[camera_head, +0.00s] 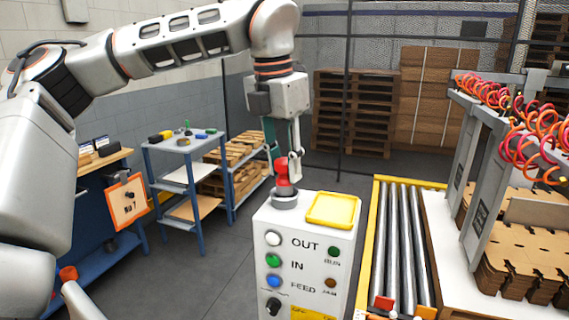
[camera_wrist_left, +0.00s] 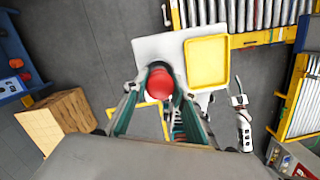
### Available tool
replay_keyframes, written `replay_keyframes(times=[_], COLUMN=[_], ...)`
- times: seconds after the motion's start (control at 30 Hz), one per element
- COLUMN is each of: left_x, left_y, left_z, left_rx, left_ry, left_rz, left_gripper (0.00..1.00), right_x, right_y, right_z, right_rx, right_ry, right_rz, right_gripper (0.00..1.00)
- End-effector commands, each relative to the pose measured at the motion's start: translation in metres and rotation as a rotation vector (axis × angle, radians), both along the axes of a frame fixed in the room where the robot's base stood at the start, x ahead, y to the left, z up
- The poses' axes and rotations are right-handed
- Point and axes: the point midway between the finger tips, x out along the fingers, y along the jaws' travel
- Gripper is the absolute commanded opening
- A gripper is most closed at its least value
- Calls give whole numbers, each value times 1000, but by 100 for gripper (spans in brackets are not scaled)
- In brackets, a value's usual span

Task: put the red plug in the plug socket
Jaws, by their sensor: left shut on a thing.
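The red plug (camera_head: 282,172) stands roughly upright at the grey round plug socket (camera_head: 284,202) on top of the white control box (camera_head: 263,219). In the head view the plug's lower end meets the socket, but how deep it sits I cannot tell. My left gripper (camera_head: 285,160) comes down from above and is shut on the plug. In the left wrist view the round red top of the plug (camera_wrist_left: 160,83) shows between the green-grey fingers, and it hides most of the socket. My right gripper is not seen clearly in either view.
A yellow tray (camera_head: 332,210) lies on the box beside the socket, to the right. Buttons and a knob are on the box front. A roller conveyor (camera_head: 401,240) with yellow edges stands right of the box. A blue cart (camera_head: 187,145) and wooden pallets stand behind, leftward.

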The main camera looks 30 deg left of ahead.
Motion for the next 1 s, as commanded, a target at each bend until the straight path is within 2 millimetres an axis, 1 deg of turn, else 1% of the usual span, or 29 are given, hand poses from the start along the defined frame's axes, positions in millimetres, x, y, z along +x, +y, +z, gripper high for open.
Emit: replay_keyframes(times=[1.0], left_x=[0], left_y=[0], left_z=[-14], left_rx=[0], left_ry=[0], left_rz=[0], left_gripper=[4], right_x=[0], right_y=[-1], right_z=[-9], right_rx=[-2], right_ry=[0], right_rz=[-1], right_gripper=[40])
